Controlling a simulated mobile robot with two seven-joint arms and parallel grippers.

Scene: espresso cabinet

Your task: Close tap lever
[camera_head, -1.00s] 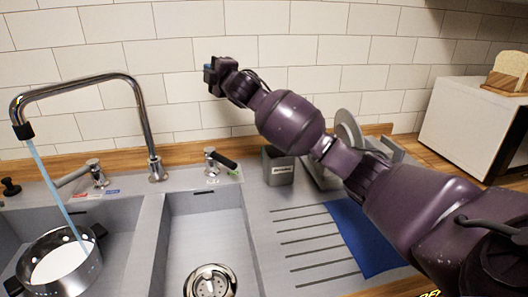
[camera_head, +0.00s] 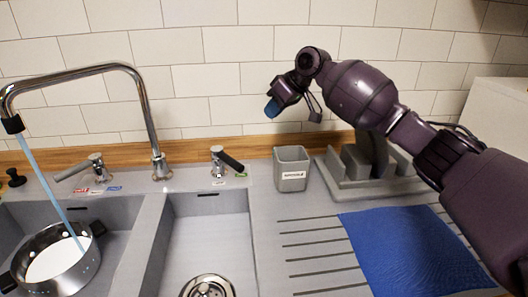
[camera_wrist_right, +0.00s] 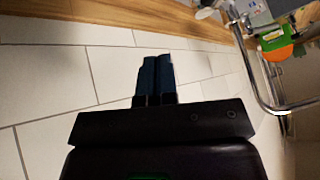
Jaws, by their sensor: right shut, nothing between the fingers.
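The tap (camera_head: 147,110) pours a stream of water into a metal pot (camera_head: 84,272) in the left sink basin. One lever with a grey handle (camera_head: 76,170) stands left of the spout, beside red and blue marks. Another lever with a black handle (camera_head: 230,161) stands right of the spout, beside a green mark. My right gripper (camera_head: 271,107) is shut and empty, with its blue fingertips pointing down, above and to the right of the black-handled lever and apart from it. Its closed fingers (camera_wrist_right: 155,76) and the tap (camera_wrist_right: 262,85) show in the wrist view. My left gripper is out of view.
A grey square cup (camera_head: 291,170) stands just below and right of my right gripper. A grey rack (camera_head: 345,175) stands behind a blue cloth (camera_head: 405,250) on the drainer. The tiled wall (camera_head: 215,85) is close behind. The right basin (camera_head: 215,235) is empty.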

